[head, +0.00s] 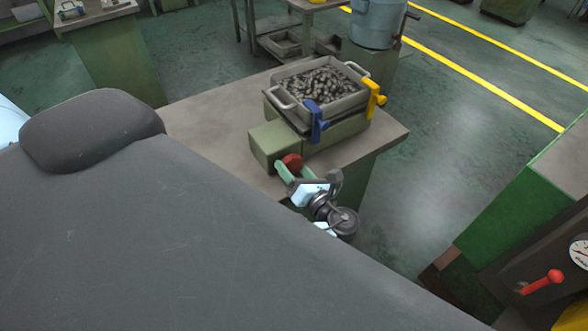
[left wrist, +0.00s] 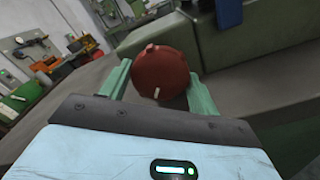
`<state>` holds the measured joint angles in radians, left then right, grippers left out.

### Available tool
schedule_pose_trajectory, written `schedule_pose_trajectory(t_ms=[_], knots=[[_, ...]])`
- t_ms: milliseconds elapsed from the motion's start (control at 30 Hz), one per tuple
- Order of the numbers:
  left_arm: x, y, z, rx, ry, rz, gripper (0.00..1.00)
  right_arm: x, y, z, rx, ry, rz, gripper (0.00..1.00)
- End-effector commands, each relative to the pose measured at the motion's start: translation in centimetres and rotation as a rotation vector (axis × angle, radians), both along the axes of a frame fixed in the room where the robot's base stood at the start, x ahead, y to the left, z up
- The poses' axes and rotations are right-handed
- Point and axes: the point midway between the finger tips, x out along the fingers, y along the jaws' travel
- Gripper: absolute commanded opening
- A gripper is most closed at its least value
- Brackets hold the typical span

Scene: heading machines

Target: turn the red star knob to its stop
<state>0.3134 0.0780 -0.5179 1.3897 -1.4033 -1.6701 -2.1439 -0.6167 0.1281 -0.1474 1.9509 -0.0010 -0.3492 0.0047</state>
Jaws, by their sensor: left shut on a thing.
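The red star knob (head: 292,161) sits on the front end of a green machine block (head: 270,142) on the bench. My left gripper (head: 290,168) is shut on the knob. In the left wrist view the knob (left wrist: 160,72) is a dark red rounded disc with a small bump at its upper left. A short white mark shows at its lower edge. The green fingers of the left gripper (left wrist: 160,88) stand on either side of the knob. The right gripper is not in view.
A metal tray of small metal parts (head: 320,85) sits on the machine, with a blue clamp (head: 317,120) and a yellow clamp (head: 375,97) at its sides. The bench top (head: 215,115) is clear to the left. A red lever (head: 541,282) is at the lower right.

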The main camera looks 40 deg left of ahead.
Motion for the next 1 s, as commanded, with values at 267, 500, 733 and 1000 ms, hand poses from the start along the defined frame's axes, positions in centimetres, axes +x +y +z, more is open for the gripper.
schedule_pose_trajectory(t_ms=[267,500,733,1000], knots=[[0.02,-0.04,0.03,-0.001,-0.002,-0.001,0.68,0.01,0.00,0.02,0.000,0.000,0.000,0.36],[0.02,-0.03,0.02,-0.001,-0.002,-0.001,0.83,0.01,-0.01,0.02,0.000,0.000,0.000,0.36],[0.02,-0.01,0.01,-0.012,-0.030,0.000,0.83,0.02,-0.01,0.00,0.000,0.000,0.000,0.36],[0.04,0.03,0.03,-0.090,-0.220,-0.001,0.83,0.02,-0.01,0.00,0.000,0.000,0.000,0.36]])
